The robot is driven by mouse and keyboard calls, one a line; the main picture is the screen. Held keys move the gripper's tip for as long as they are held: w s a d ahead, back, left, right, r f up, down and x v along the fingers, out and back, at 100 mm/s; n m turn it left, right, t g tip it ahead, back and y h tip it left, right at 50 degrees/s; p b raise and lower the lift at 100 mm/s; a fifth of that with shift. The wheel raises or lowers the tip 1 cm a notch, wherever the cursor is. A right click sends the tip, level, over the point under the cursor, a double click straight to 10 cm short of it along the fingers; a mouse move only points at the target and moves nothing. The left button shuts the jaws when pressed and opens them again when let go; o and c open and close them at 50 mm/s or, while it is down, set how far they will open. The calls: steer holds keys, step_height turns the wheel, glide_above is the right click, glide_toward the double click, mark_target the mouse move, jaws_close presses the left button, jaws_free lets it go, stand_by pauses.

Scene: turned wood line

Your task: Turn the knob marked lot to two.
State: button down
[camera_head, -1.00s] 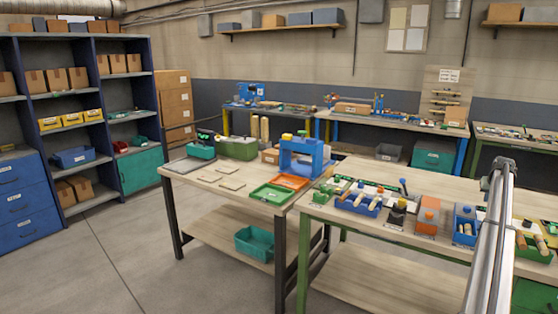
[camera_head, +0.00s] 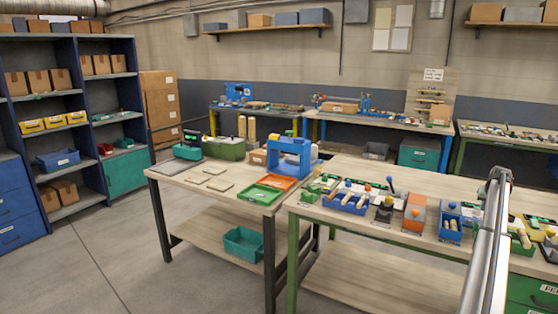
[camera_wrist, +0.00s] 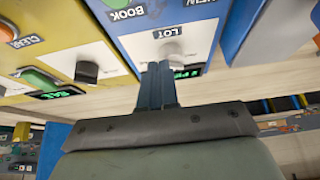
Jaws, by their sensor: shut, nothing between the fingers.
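The knob marked lot (camera_wrist: 174,50) is a pale grey knob below an upside-down LOT label on a white plate, on a panel with blue and yellow parts in the wrist view. My gripper (camera_wrist: 158,68) is shut and empty, its dark fingertips in front of the lower left of this knob. I cannot tell whether they touch it. A small display with green characters (camera_wrist: 188,72) sits beside the fingertips and is partly hidden by them. The knob's setting cannot be read. In the head view the gripper is out of frame, and I cannot pick out the lot knob.
In the head view, a bench holds a blue press (camera_head: 289,158) and trays. A teal bin (camera_head: 243,244) sits on its lower shelf.

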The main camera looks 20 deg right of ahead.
mark_target(474, 214)
steer(key=shift+f, duration=1.1)
steer(key=shift+w+d, duration=0.1)
steer(key=shift+w, duration=0.2)
steer(key=shift+w+a, duration=0.4)
steer(key=shift+a, duration=0.15)
steer(key=shift+w+a, duration=0.3)
steer(key=shift+w, duration=0.15)
stand_by(0.6)
steer(key=shift+s+a, duration=0.1)
steer(key=shift+a, duration=0.1)
steer(key=shift+s+a, duration=0.1)
steer(key=shift+a, duration=0.1)
step_height(474, 214, up, 6)
stand_by(0.8)
